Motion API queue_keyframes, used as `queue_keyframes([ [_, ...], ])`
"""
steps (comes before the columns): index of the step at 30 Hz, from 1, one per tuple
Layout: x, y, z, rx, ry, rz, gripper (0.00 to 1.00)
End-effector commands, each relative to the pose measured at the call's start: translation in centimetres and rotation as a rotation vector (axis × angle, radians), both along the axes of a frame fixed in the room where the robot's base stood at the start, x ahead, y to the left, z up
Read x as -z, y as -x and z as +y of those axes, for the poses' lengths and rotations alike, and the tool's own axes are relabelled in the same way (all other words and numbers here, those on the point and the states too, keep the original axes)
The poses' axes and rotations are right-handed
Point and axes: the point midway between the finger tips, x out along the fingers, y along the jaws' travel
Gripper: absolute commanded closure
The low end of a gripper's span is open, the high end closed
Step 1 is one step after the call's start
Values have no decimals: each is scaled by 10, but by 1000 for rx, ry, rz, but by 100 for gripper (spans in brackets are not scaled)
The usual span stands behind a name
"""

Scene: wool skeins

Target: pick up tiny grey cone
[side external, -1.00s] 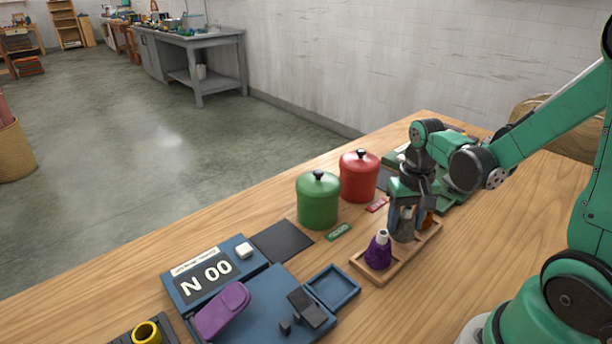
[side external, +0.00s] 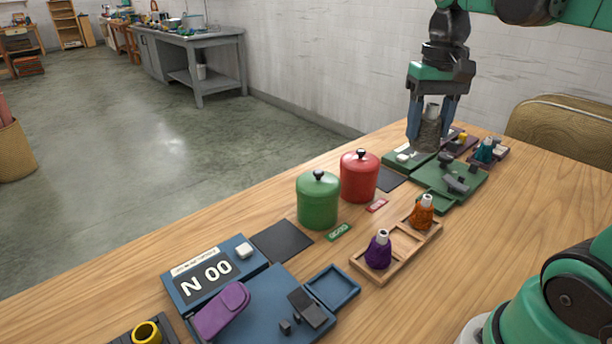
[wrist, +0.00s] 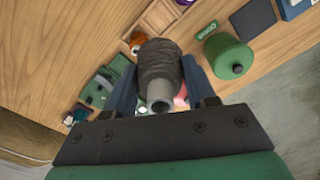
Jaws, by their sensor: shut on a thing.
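The tiny grey cone (side external: 431,130) is a dark grey wound skein with a paler tip that points up. My gripper (side external: 431,125) is shut on it, one finger on each side, and holds it well above the table. In the wrist view the grey cone (wrist: 160,72) fills the middle between the two fingers (wrist: 160,85), its pale tip toward the camera. The wooden tray (side external: 372,272) below holds a purple cone (side external: 379,252) and an orange cone (side external: 423,213), with a bare place between them.
A green canister (side external: 318,202) and a red canister (side external: 359,178) stand left of the tray. A green device (side external: 455,172) lies behind, with a teal cone (side external: 485,152) beyond it. A blue device (side external: 255,310) is at the front. Bare wood lies right of the tray.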

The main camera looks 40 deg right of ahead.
Motion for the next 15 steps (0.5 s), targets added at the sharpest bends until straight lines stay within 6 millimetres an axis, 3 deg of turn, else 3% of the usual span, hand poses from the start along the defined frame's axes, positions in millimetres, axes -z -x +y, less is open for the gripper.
queue_keyframes([
  [15, -48, 0, 0, 0, 0, 0, 100],
])
